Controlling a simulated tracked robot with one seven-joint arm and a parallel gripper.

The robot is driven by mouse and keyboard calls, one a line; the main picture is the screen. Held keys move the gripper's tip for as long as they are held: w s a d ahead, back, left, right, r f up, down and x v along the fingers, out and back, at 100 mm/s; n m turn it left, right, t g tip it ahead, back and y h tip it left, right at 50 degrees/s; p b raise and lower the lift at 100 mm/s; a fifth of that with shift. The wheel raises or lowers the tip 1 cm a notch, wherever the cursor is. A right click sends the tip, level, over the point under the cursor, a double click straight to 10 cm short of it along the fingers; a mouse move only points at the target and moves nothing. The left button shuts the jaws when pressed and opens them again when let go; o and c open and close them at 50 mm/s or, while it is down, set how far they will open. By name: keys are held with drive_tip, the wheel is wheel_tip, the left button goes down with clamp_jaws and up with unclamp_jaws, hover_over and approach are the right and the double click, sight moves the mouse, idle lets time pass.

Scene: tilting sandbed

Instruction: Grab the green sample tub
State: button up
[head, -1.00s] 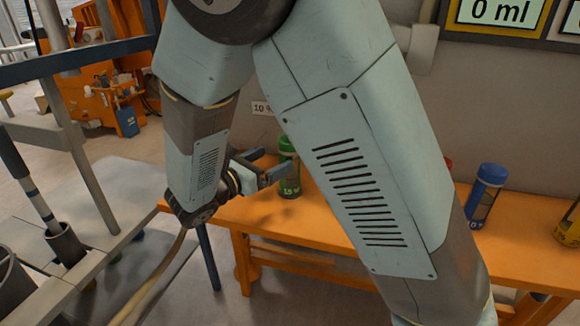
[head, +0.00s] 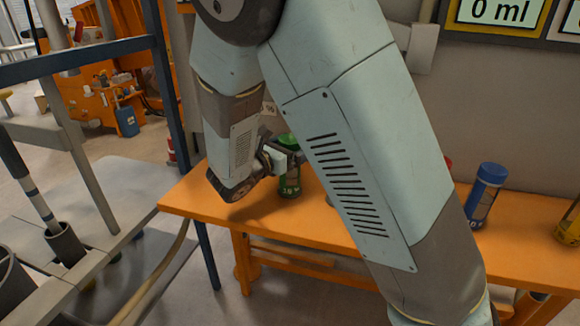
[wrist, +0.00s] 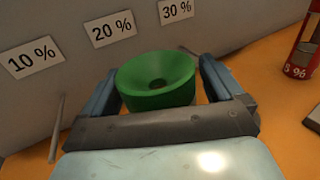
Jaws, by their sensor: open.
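The green sample tub (head: 290,182) stands upright on the orange bench, partly hidden behind my wrist and arm in the head view. In the wrist view its green top (wrist: 157,80), with a round hollow in the middle, lies between my two fingers. My gripper (wrist: 158,84) is open, with one blue-grey finger on each side of the tub. A narrow gap seems to show at the right finger; I cannot tell whether the left finger touches. In the head view my fingers are mostly hidden by the arm.
The orange bench (head: 250,226) runs along the wall. A red tub (wrist: 302,50) stands to the right in the wrist view. A blue tub (head: 484,195) and a yellow tub (head: 570,226) stand further right. Wall labels hang behind, including a 20 % label (wrist: 110,28).

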drive_tip(key=c, duration=1.7)
